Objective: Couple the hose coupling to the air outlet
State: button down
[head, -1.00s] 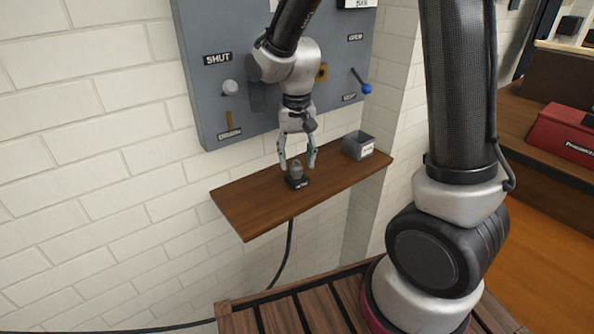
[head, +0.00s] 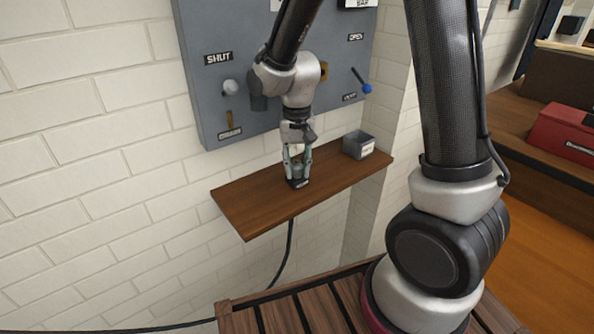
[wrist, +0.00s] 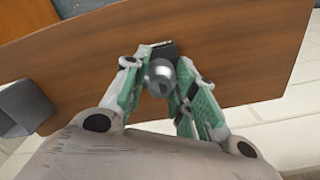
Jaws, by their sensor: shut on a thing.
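The hose coupling is a small grey metal piece with a rounded top (wrist: 160,72), seen between my fingers in the wrist view. It stands upright in a small dark holder (head: 297,183) on the wooden shelf (head: 245,208). My gripper (head: 297,172) points down over the holder and is shut on the coupling. The fingers hide most of it in the head view. A brass-coloured fitting (head: 324,71) shows on the grey panel, partly behind my arm; I cannot tell if it is the air outlet.
The grey panel (head: 200,60) on the brick wall carries a round grey knob (head: 230,87) and a blue-ended lever (head: 366,88). A grey bin (head: 358,145) stands at the shelf's right end. A black hose (head: 288,250) hangs below the shelf. The shelf's left part is clear.

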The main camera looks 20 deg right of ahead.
aim_at(297, 161)
jog(key=shift+r, duration=0.7)
dwell(0.3)
jog(key=shift+r, duration=1.35)
jog(key=shift+w, duration=0.1)
